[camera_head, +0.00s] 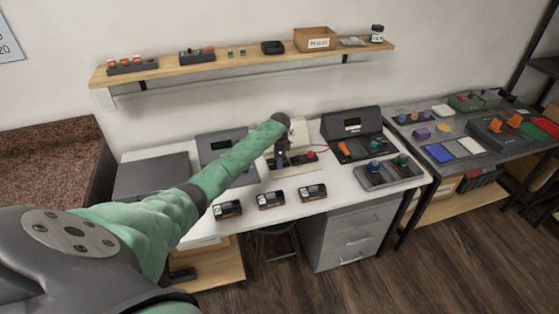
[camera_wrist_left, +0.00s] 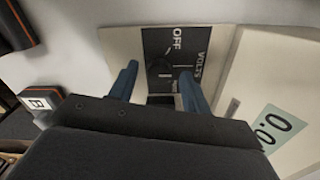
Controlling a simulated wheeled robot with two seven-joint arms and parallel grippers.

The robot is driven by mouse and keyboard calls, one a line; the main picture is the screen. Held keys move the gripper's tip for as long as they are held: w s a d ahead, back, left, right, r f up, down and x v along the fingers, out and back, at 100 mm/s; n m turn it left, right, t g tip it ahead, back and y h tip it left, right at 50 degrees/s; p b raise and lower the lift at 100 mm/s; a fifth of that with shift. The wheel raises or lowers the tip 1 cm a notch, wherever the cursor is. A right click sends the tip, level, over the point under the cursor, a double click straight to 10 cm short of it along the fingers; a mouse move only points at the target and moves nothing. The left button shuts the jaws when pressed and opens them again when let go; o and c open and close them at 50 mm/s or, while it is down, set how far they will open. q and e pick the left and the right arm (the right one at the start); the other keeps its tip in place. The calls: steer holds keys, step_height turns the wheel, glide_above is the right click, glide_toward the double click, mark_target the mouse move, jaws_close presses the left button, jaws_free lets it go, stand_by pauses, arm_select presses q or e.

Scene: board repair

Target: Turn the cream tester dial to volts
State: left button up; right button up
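The cream tester (camera_wrist_left: 118,45) fills much of the left wrist view; part of it shows behind my left arm in the head view (camera_head: 299,130). Its black dial panel (camera_wrist_left: 153,42) carries the words OFF and VOLTS, and a third label is mostly hidden. The dark dial (camera_wrist_left: 165,72) sits between the blue fingertips of my left gripper (camera_wrist_left: 159,73). The fingers are apart, one on each side of the dial; I cannot tell whether they touch it. The dial's pointing direction is unclear. The display (camera_wrist_left: 272,127) reads 0.0. My right gripper is not in view.
The tester stands on a white bench (camera_head: 240,207). Several small dark modules (camera_head: 270,199) lie along its front edge. An open dark case (camera_head: 352,133) and a grey dial box (camera_head: 388,174) stand to the right. A wooden shelf (camera_head: 240,62) hangs above.

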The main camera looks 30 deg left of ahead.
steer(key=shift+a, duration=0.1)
arm_select(q)
steer(key=shift+r, duration=0.2)
steer(key=shift+r+b, duration=0.35)
step_height(320, 180, up, 6)
steer(key=shift+f+b, duration=0.2)
steer(key=shift+b, duration=0.8)
steer(key=shift+r, duration=0.55)
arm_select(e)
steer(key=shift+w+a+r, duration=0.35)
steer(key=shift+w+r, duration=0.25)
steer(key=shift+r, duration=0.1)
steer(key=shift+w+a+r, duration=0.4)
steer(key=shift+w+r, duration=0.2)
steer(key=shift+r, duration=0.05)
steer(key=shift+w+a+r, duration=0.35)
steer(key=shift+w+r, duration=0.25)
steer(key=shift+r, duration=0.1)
